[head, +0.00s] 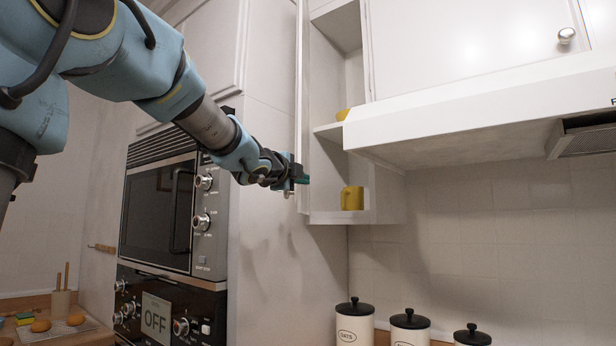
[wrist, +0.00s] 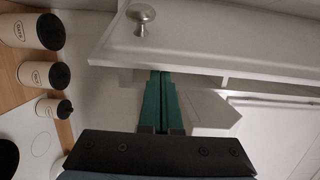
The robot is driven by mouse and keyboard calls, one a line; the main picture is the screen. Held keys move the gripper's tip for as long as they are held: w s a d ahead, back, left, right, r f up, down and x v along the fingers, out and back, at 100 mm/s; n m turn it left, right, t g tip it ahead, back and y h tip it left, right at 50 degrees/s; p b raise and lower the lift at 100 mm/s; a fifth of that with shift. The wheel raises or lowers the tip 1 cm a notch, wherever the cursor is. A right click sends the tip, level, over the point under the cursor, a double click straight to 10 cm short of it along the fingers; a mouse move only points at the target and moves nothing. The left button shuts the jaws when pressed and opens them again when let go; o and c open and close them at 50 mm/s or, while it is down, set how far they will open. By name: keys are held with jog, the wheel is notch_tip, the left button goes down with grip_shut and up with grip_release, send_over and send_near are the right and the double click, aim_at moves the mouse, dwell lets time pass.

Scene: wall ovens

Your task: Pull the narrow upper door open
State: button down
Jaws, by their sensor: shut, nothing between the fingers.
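The narrow upper door (head: 299,90) stands open, swung out and seen nearly edge-on in the head view, with its cabinet's shelves uncovered to the right. In the wrist view the white door panel (wrist: 230,45) crosses the top, with a round metal knob (wrist: 141,12) on it. My gripper (head: 300,181) is shut and empty at the door's lower part. In the wrist view its green fingers (wrist: 162,76) lie together, tips at the panel's near edge; I cannot tell whether they touch it.
A yellow mug (head: 352,198) stands on the cabinet's bottom shelf. To the right are a range hood (head: 460,115) and another closed door with a knob (head: 566,36). Wall ovens (head: 160,215) stand at left. Lidded canisters (head: 355,322) stand on the counter below.

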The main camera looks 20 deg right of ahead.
jog(key=shift+w+a+p, duration=0.25)
jog(key=shift+w+a, duration=0.05)
jog(key=shift+a, duration=0.25)
jog(key=shift+w+a+p, duration=0.2)
jog(key=shift+w+a, duration=0.1)
jog(key=shift+a, duration=0.25)
